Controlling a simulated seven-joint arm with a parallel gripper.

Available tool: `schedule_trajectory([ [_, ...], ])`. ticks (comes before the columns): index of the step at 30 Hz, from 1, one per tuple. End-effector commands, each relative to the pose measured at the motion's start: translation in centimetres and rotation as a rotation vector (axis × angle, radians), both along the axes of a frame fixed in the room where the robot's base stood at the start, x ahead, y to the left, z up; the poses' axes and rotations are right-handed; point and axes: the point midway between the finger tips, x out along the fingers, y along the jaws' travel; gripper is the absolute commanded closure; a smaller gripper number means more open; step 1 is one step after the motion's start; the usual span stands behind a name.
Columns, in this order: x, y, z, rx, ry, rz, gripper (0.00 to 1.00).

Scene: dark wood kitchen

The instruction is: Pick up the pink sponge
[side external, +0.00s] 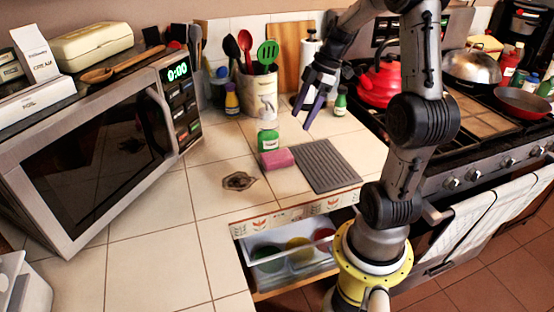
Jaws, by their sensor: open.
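The pink sponge (277,159) lies on the tiled counter in the side external view, at the left edge of a grey ribbed mat (325,166).
A utensil crock (262,94) and a small yellow bottle (232,99) stand behind. A microwave (95,150) is at left, and a stove with a red kettle (379,82) at right. An open drawer (290,258) holds bowls below.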

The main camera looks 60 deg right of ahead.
Motion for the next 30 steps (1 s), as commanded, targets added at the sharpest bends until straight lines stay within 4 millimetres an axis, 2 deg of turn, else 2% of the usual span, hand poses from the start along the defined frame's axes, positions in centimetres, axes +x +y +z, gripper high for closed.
schedule_trajectory([
  [3,0.6,0.9,-2.3,0.006,0.005,0.002,0.24],
  [9,1.5,1.7,-5.4,0.004,0.004,0.001,0.24],
  [17,2.0,2.2,-7.1,0.002,0.004,0.0,0.24],
  [24,3.0,3.0,-10.2,0.002,0.005,0.002,0.24],
  [30,3.3,3.3,-11.4,0.001,0.004,0.0,0.24],
])
